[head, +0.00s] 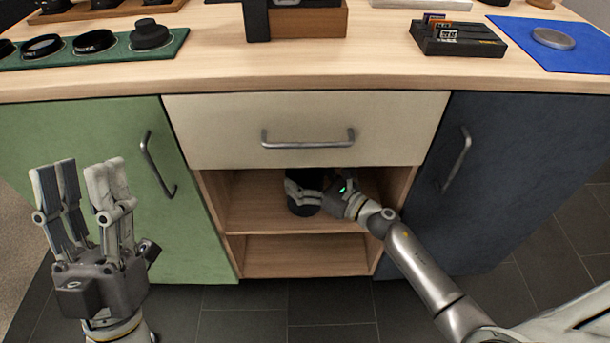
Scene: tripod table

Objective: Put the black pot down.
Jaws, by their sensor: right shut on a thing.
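The black pot (304,208) is a dark round thing in the upper open compartment below the cream drawer. My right gripper (305,190) reaches into this compartment from the right and is shut on the pot, its fingers across the pot's upper part. The pot's top is partly hidden by the fingers and the drawer's shadow. I cannot tell if its base touches the shelf board (250,216). My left gripper (82,185) is open and empty, in front of the green door (190,235) at the left, fingers pointing up.
The cream drawer (220,130) and the dark blue door (510,190) are shut. The lower compartment (300,257) looks empty. The tabletop holds a green mat (80,58) with black lens-like discs, a black box (456,40) and a blue mat (580,62).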

